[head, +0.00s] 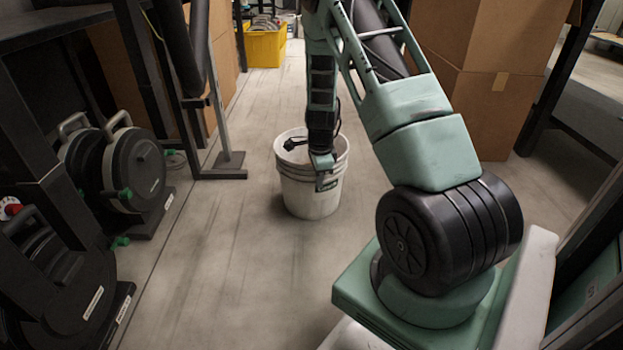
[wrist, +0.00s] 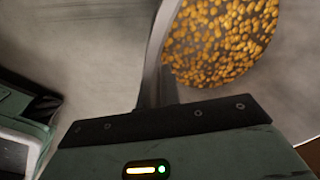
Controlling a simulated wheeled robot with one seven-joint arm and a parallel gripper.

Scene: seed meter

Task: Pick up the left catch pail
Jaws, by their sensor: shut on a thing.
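A white pail (head: 310,192) stands upright in the head view, on the floor or very close above it; I cannot tell which. My gripper (head: 324,172) is at the pail's near rim, pointing down, and is shut on the rim. In the wrist view the pail's pale rim wall (wrist: 160,50) runs up from the gripper (wrist: 157,100). Orange-yellow kernels (wrist: 222,38) lie inside the pail. The fingertips are mostly hidden.
Black reels (head: 133,168) stand on the floor at the left, by a dark metal frame. A yellow bin (head: 265,48) is at the back. Cardboard boxes (head: 487,100) stand at the right. The floor (head: 225,250) around the pail is clear.

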